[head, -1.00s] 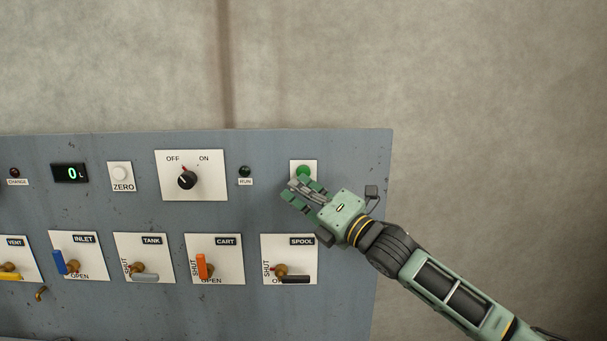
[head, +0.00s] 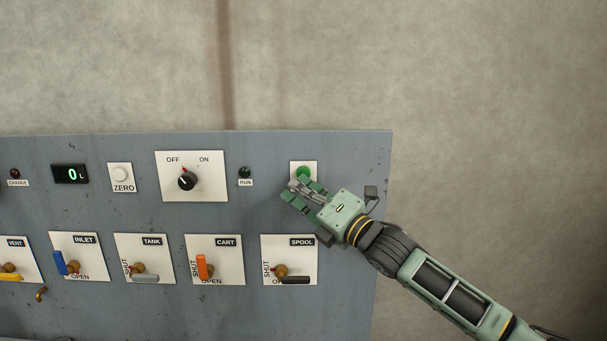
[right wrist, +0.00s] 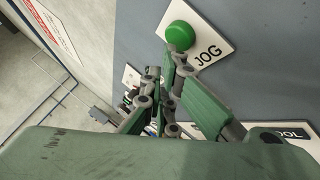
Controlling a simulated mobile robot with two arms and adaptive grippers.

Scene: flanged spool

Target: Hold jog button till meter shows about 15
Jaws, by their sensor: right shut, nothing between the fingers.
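The green jog button (head: 303,171) sits on a white plate at the upper right of the grey panel. In the right wrist view the button (right wrist: 180,36) stands out above the word JOG. My right gripper (head: 296,189) is shut and empty, just below and in front of the button. My left gripper is not in view.
An OFF/ON knob (head: 187,181) points towards OFF. The RUN lamp (head: 245,172) is dark. A white ZERO button (head: 120,172) is beside the meter. Below are several valve levers, including the orange CART lever (head: 202,266) and black SPOOL lever (head: 296,280). Bare wall surrounds the panel's top and right.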

